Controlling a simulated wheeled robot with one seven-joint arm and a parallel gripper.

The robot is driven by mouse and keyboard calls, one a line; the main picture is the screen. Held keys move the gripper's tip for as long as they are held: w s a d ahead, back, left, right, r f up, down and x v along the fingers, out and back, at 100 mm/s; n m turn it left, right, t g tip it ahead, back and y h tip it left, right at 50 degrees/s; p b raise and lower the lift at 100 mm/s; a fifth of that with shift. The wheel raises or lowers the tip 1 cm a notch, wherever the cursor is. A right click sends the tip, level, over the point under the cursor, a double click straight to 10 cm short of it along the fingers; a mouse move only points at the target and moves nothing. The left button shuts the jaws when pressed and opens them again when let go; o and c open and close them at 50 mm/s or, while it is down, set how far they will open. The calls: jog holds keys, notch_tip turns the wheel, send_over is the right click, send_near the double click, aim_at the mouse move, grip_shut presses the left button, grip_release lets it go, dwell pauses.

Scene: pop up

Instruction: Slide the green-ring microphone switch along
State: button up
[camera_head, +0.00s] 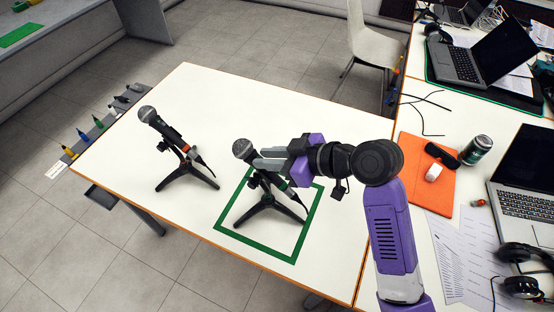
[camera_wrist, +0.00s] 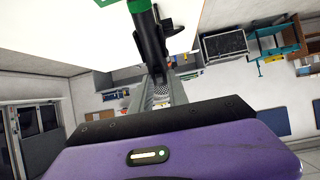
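The green-ring microphone (camera_head: 243,150) sits tilted on a black tripod stand (camera_head: 266,205) inside a green square outline on the white table. Its green ring (camera_head: 283,185) is low on the handle and also shows at the top of the wrist view (camera_wrist: 138,5). My gripper (camera_head: 264,158) is at the upper part of this microphone, fingers pointing left. In the wrist view, the two fingers (camera_wrist: 159,88) are apart, with the microphone's dark body and grey mesh head between them. I cannot tell whether they touch it. The switch cannot be made out.
A second microphone (camera_head: 147,115) with an orange-red ring stands on its own tripod to the left. The green square outline (camera_head: 230,237) is flat on the table. The table's front left is clear. Another desk on the right holds laptops, a can (camera_head: 477,149) and headphones.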

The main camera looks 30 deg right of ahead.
grip_shut()
jog(key=shift+s+d+f, duration=0.2)
jog(key=shift+s, duration=0.1)
jog(key=shift+o, duration=2.1)
grip_release()
jog(key=v, duration=0.7)
jog(key=shift+s+r+b, duration=0.2)
jog(key=shift+s+b, duration=0.1)
jog(key=shift+b, duration=0.1)
jog(key=shift+d, duration=0.15)
